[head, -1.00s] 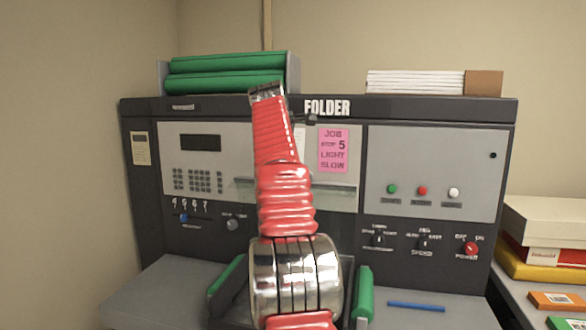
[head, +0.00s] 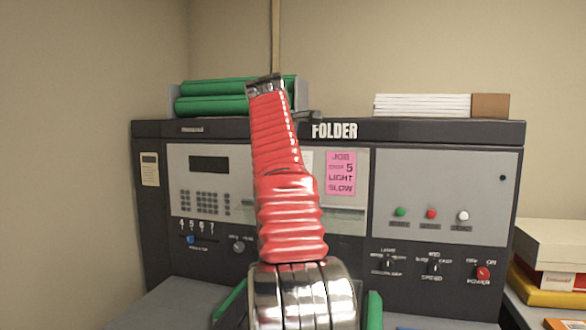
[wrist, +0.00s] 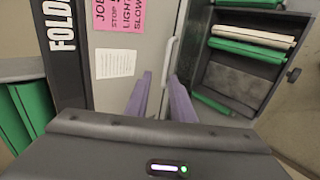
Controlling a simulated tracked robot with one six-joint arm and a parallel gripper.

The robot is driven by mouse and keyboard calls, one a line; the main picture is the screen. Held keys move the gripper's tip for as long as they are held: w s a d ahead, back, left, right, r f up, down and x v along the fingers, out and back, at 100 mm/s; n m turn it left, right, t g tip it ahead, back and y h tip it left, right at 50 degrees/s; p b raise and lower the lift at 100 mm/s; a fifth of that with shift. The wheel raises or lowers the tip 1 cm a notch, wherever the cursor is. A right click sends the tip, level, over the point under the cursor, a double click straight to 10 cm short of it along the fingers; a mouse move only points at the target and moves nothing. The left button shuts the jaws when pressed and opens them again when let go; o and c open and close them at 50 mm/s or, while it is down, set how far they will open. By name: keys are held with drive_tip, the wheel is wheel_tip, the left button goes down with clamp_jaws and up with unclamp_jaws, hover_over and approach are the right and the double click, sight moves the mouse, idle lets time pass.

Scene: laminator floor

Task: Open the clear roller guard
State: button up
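The clear roller guard shows in the head view as a faint see-through pane (head: 345,215) on the folder's middle front, partly behind my arm. In the wrist view, which is turned sideways, a pale bar handle (wrist: 169,62) runs along the edge between the grey panel and the roller recess. The handle lies beyond the fingertips; I cannot tell how large the gap is. In the head view my red arm hides the fingers.
The folder's dark top (head: 220,128) carries green rollers (head: 212,105) and a white paper stack (head: 422,105). Pink job note (head: 341,173) is beside my arm. Switches and a red power knob (head: 482,273) are at right. Boxes (head: 565,245) stand far right.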

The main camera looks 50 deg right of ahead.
drive_tip(key=shift+w+a, duration=0.15)
drive_tip(key=shift+a, duration=0.2)
drive_tip(key=shift+c, duration=0.7)
drive_tip(key=a+f, duration=0.1)
drive_tip(key=a, duration=0.3)
drive_tip(key=w+a+f+t+y, duration=0.1)
drive_tip(key=a, duration=0.4)
drive_tip(key=w+a+f+y, duration=0.1)
drive_tip(key=a+f, duration=0.1)
drive_tip(key=a, duration=0.3)
drive_tip(key=shift+w+a+m, duration=0.15)
drive_tip(key=shift+w+m, duration=0.1)
drive_tip(key=shift+m, duration=0.05)
clamp_jaws()
drive_tip(key=s+a+f+m+y, duration=0.1)
drive_tip(key=s+a+f+y, duration=0.15)
drive_tip(key=a+f, duration=0.5)
drive_tip(key=s+a+f+t+y, duration=0.1)
drive_tip(key=s+a+f, duration=0.3)
drive_tip(key=a, duration=0.6)
drive_tip(key=s+a+f+m+y, duration=0.1)
drive_tip(key=s+a+f, duration=0.2)
drive_tip(key=a+f, duration=0.45)
drive_tip(key=s+a+f+m+y, duration=0.2)
drive_tip(key=s+a+f, duration=0.8)
drive_tip(key=f, duration=0.3)
drive_tip(key=shift+s+a+f, duration=0.35)
drive_tip(key=shift+s, duration=0.3)
